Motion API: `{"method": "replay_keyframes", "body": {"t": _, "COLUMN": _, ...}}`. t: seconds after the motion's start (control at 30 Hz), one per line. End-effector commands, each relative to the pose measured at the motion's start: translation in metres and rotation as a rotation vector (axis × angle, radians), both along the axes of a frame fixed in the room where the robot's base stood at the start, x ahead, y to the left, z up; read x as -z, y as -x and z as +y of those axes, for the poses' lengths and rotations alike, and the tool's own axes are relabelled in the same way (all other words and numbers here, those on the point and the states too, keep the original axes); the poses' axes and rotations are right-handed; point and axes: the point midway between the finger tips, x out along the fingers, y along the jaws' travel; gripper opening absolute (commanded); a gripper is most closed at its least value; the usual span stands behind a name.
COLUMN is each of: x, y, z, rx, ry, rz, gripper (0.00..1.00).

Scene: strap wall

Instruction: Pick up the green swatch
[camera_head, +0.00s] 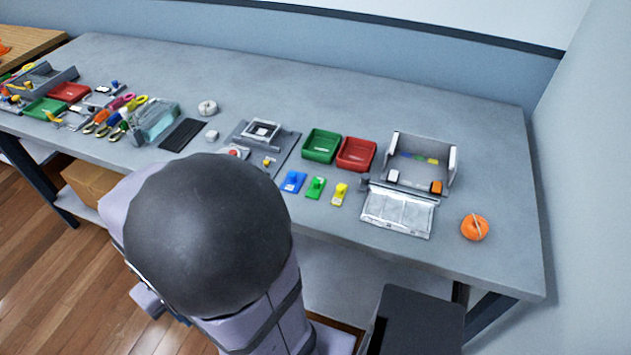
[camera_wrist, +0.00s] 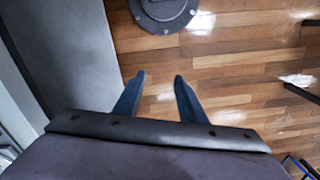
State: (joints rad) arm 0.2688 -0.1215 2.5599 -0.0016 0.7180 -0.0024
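The green swatch (camera_head: 315,188) lies flat near the table's front edge, with a small raised green knob on it. It sits between a blue swatch (camera_head: 293,182) on its left and a yellow swatch (camera_head: 340,194) on its right. My gripper (camera_wrist: 159,76) shows in the wrist view with its two fingers apart and nothing between them. It points at the wooden floor, away from the swatches. My arm hides the gripper in the head view. The swatch is not in the wrist view.
A green tray (camera_head: 309,155) and a red tray (camera_head: 345,164) stand behind the swatches. A grey open box (camera_head: 446,178) with a clear-paned flap stands to their right, and an orange round object (camera_head: 474,227) beyond. A grey fixture (camera_head: 283,157) is to their left.

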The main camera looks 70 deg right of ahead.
Motion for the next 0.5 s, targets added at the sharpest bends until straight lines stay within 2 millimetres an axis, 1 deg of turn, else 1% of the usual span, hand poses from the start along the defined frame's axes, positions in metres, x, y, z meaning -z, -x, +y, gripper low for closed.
{"method": "replay_keyframes", "body": {"t": 0.03, "x": -0.008, "y": 0.007, "z": -0.016, "rx": 0.079, "ry": -0.002, "rz": 0.009, "gripper": 0.37}}
{"method": "replay_keyframes", "body": {"t": 0.1, "x": -0.013, "y": 0.017, "z": -0.036, "rx": 0.182, "ry": -0.006, "rz": 0.019, "gripper": 0.37}}
{"method": "replay_keyframes", "body": {"t": 0.27, "x": -0.025, "y": 0.043, "z": -0.079, "rx": 0.416, "ry": -0.017, "rz": 0.032, "gripper": 0.37}}
{"method": "replay_keyframes", "body": {"t": 0.5, "x": -0.045, "y": 0.091, "z": -0.140, "rx": 0.758, "ry": -0.021, "rz": 0.030, "gripper": 0.37}}
